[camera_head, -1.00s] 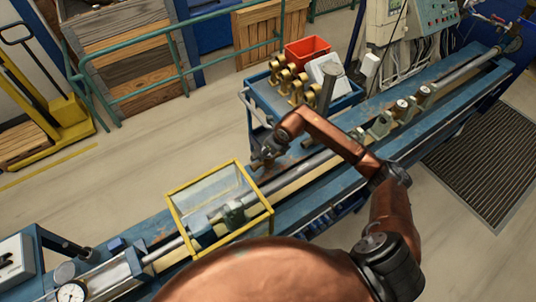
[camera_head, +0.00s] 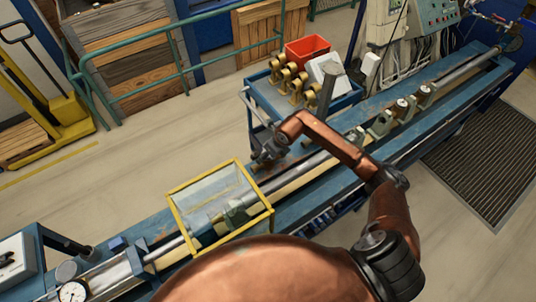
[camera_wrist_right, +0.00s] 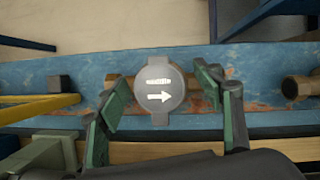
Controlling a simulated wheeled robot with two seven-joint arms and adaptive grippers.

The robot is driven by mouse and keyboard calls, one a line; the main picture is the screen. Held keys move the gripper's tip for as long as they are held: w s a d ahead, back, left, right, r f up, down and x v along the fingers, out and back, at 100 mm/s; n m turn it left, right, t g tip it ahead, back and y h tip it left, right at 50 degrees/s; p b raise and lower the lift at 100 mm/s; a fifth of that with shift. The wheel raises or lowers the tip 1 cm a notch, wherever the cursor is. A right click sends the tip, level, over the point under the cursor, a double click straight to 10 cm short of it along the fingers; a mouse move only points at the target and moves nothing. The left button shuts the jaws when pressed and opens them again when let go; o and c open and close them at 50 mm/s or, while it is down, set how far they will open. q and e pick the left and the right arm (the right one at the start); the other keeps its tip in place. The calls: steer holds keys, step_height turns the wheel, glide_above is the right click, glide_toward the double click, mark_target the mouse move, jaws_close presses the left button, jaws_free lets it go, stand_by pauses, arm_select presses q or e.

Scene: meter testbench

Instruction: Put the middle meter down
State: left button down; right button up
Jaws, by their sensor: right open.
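In the head view the right gripper (camera_head: 268,151) is low over the bench's far edge, and the meter is hard to make out there. My left gripper is not in view.
A yellow-framed clear guard (camera_head: 220,205) stands on the bench left of the gripper. A pipe end (camera_wrist_right: 290,87) lies right of the meter. Behind is a blue cart (camera_head: 262,98) with brass meters and a red bin (camera_head: 307,50). More meters (camera_head: 402,106) sit along the bench at right.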

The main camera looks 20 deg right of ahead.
steer(key=shift+r, duration=0.1)
steer(key=b+v, duration=0.2)
steer(key=v, duration=1)
